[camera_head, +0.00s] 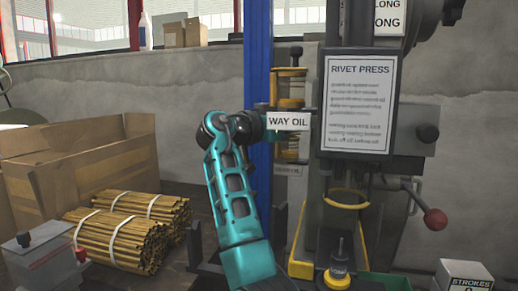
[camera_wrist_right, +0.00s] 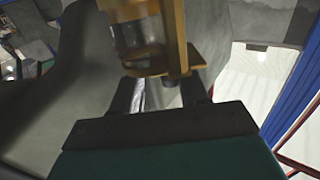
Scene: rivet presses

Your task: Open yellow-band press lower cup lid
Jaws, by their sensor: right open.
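The press (camera_head: 335,220) with yellow bands stands right of centre in the head view. A brass-framed oil cup (camera_head: 291,88) is mounted on its left side, with a lower cup (camera_head: 291,148) below it, partly behind the WAY OIL sign (camera_head: 288,121). My right arm reaches up to the sign's left end, where its gripper is mostly hidden. In the right wrist view, my right gripper (camera_wrist_right: 158,90) is open, its fingers close to a brass and glass cup (camera_wrist_right: 145,38). A brass edge and a small dark knob (camera_wrist_right: 176,82) show by the fingertips. I cannot tell whether they touch.
A red-knobbed lever (camera_head: 434,219) sticks out right of the press. A blue post (camera_head: 259,75) stands close to my right arm. Cardboard boxes (camera_head: 85,165) and bundled rods (camera_head: 130,228) lie left.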

